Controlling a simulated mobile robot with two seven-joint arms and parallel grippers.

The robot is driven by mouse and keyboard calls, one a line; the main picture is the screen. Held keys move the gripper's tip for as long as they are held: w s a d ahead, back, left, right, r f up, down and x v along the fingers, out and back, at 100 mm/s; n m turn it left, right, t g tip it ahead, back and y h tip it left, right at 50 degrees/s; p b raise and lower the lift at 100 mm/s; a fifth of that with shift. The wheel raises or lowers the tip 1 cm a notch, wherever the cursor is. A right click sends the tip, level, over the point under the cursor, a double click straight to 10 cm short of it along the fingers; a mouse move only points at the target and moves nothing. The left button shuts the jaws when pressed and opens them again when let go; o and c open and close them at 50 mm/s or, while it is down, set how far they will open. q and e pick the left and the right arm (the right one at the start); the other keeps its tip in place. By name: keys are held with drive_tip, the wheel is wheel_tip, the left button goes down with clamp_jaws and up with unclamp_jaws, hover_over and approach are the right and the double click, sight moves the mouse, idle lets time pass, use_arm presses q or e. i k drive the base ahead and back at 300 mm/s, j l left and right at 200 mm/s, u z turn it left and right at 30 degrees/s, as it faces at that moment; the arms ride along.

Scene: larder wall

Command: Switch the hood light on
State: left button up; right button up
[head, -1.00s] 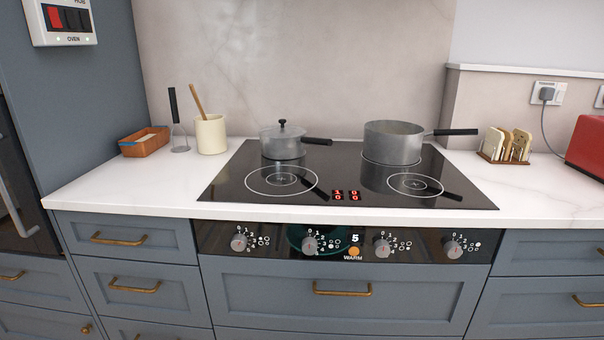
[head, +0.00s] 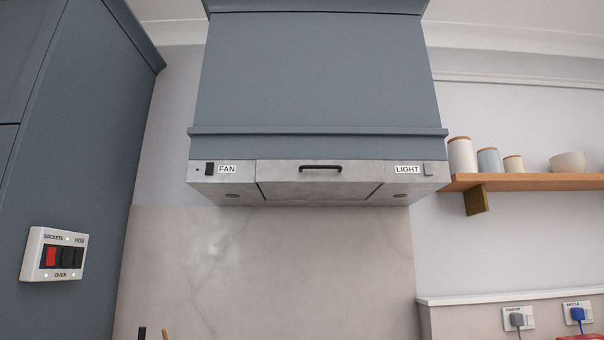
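The cooker hood (head: 318,80) is blue-grey with a metal front strip and fills the upper middle of the head view. At the right end of the strip is a label reading LIGHT (head: 407,170), with a small grey rocker switch (head: 428,169) beside it. At the left end is a black switch (head: 210,169) beside a FAN label (head: 227,169). Two round lamps (head: 232,195) sit in the underside, one at each side, and look dark. Neither gripper is in view.
A wall panel (head: 58,255) with a red switch and black switches, marked SOCKETS, HOB and OVEN, is on the tall cabinet at left. A wooden shelf (head: 530,182) with jars and a bowl (head: 567,162) stands right of the hood. Two plugged sockets (head: 517,318) are low right.

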sight(428, 171)
drive_tip(key=k+z, duration=0.1)
drive_tip(key=k, duration=0.45)
drive_tip(key=i+l+u, duration=0.45)
drive_tip(key=i+l, duration=0.75)
drive_tip(key=l, duration=0.1)
